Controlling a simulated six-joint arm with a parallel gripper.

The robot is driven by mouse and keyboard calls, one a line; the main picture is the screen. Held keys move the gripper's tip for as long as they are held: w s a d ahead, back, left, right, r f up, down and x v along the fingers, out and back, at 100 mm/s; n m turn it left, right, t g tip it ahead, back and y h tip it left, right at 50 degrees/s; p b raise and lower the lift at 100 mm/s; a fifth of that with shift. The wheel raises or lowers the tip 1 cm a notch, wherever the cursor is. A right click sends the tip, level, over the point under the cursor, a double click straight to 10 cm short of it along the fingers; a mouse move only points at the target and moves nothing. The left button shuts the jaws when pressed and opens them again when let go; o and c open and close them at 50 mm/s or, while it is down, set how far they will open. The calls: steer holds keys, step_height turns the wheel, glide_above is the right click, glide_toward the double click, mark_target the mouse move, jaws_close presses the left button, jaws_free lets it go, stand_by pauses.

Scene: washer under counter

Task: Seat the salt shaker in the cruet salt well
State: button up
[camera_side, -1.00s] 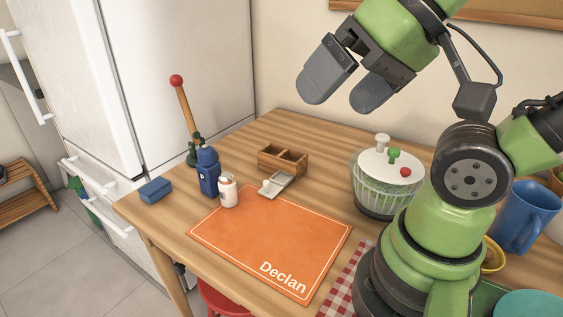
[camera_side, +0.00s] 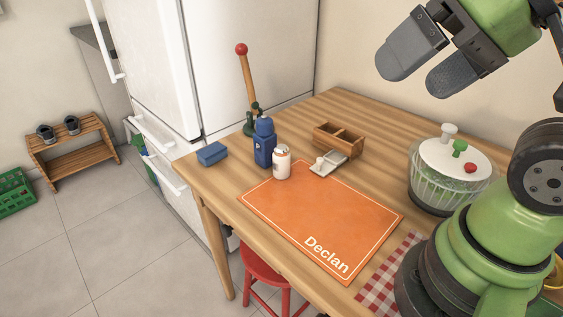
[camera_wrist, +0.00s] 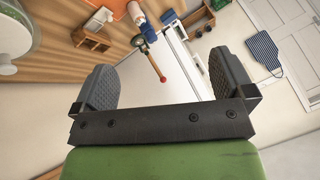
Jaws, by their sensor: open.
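A white shaker (camera_side: 282,162) with a reddish-brown band near its top stands upright at the far left edge of the orange mat. A blue shaker (camera_side: 264,145) marked with a letter stands just behind and left of it. The wooden cruet (camera_side: 352,149) has two open wells, and both look empty. In the wrist view the cruet (camera_wrist: 97,17), white shaker (camera_wrist: 135,11) and blue shaker (camera_wrist: 148,31) appear near the top edge. My gripper (camera_side: 415,76) is open and empty, high above the table, right of the cruet. Its spread fingers also show in the wrist view (camera_wrist: 162,65).
A small grey dish (camera_side: 329,168) with a white knob lies between white shaker and cruet. A wooden-handled stand with a red ball (camera_side: 246,80) rises behind the shakers. A blue block (camera_side: 212,153) lies left, a salad spinner (camera_side: 450,180) right. The orange mat (camera_side: 325,220) is clear.

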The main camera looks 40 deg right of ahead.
steer(key=c, duration=0.5)
steer(key=n+g+h, duration=0.1)
steer(key=g+h, duration=0.1)
steer(key=g, duration=0.3)
glide_above(282, 147)
steer(key=s+a, duration=0.1)
steer(key=s, duration=0.2)
step_height(282, 147, down, 10)
steer(key=f, duration=0.1)
steer(key=shift+n+g, duration=0.4)
steer(key=w+f, duration=0.1)
steer(key=f, duration=0.5)
steer(key=w+d+f, duration=0.1)
steer(key=f, duration=0.2)
steer(key=shift+w+f, duration=0.2)
steer(key=shift+w, duration=0.1)
steer(key=shift+w+f, duration=0.2)
steer(key=shift+f, duration=1.25)
steer(key=shift+w+f, duration=0.15)
steer(key=shift+f, duration=1.3)
